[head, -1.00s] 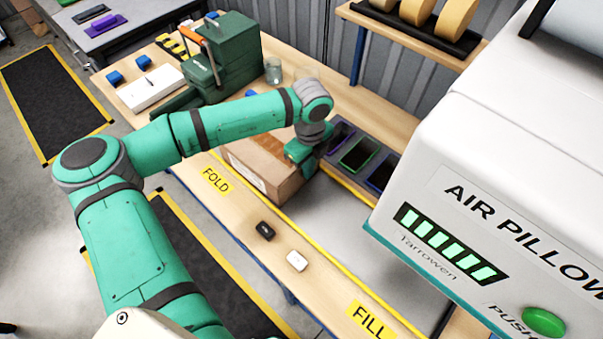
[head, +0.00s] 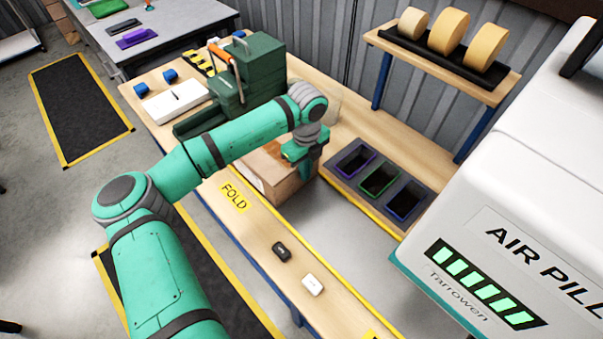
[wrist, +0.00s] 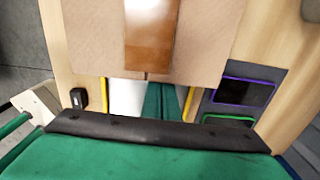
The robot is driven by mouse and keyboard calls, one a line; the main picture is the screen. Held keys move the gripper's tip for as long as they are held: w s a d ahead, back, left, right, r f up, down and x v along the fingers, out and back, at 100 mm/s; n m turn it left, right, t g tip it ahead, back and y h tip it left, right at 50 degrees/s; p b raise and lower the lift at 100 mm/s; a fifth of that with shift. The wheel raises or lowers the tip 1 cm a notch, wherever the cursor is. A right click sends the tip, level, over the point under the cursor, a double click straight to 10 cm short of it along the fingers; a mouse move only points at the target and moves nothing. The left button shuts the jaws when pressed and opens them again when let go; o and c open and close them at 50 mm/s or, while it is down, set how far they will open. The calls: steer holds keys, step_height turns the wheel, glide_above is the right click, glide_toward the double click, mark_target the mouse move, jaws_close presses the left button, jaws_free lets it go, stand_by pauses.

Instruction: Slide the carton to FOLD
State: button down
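The brown cardboard carton (head: 290,190) sits on the bench in the head view, beside and behind the yellow FOLD label (head: 233,197). My arm hides part of its top. My gripper (head: 306,152) is at the carton's right end, low over it. In the wrist view, the carton (wrist: 210,45) fills the top, with a strip of brown tape down its middle. The dark edge of my gripper (wrist: 150,132) lies below it in that view.
Three coloured-rim bins (head: 378,182) stand right of the carton. A black item (head: 281,251) and a white item (head: 312,285) lie on the front strip of the bench. A green machine (head: 250,75) stands behind to the left. The white air pillow machine (head: 520,210) fills the right.

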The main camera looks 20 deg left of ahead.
steer(key=shift+a+r, duration=0.1)
steer(key=shift+a, duration=0.05)
step_height(320, 180, up, 10)
stand_by(0.6)
